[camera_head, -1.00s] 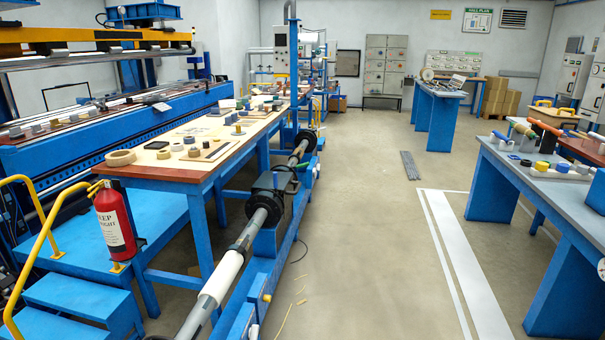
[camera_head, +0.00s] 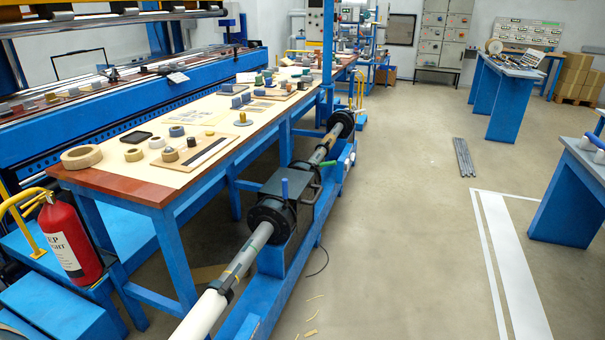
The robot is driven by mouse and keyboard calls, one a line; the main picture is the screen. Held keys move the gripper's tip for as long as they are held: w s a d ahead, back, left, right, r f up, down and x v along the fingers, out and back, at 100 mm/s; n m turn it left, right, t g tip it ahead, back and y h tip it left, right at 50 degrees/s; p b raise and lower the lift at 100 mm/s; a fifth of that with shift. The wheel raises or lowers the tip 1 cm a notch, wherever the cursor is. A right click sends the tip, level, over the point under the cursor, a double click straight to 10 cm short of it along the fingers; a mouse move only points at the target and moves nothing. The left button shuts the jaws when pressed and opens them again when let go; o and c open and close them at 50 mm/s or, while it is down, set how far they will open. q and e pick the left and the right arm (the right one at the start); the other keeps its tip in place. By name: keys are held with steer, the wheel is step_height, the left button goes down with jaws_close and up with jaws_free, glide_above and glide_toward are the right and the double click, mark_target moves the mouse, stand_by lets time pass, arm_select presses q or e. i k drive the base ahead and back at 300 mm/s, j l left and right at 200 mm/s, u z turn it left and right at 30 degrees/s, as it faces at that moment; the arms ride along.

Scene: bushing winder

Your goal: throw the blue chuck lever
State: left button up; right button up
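A small blue lever (camera_head: 285,188) stands upright at the black chuck housing (camera_head: 297,200) of the winder. A green handle (camera_head: 328,163) sticks out sideways just behind it. A grey shaft (camera_head: 250,247) runs through the chuck, with a white sleeve (camera_head: 203,315) at its near end. A black round flange (camera_head: 270,220) sits on the near side of the housing. The blue winder bed (camera_head: 268,290) carries these parts. Neither of my grippers is in view.
A long workbench (camera_head: 130,190) with tape rolls and small parts stands left of the winder. A red fire extinguisher (camera_head: 70,240) is at the lower left. The floor (camera_head: 400,230) right of the winder is mostly clear, with thin scraps and a cable near the bed.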

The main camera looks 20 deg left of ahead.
mark_target(286, 204)
steer(key=i+u, duration=0.35)
steer(key=i+l+u, duration=0.55)
steer(key=i+u, duration=0.2)
steer(key=i+l+u, duration=0.2)
steer(key=u, duration=0.2)
steer(key=i+l+u, duration=0.15)
steer(key=u, duration=0.25)
steer(key=i+l+u, duration=0.1)
steer(key=l+u, duration=0.25)
steer(key=i+l+u, duration=0.1)
steer(key=l+u, duration=0.2)
steer(key=l, duration=0.15)
steer(key=l+u, duration=0.3)
steer(key=l, duration=0.15)
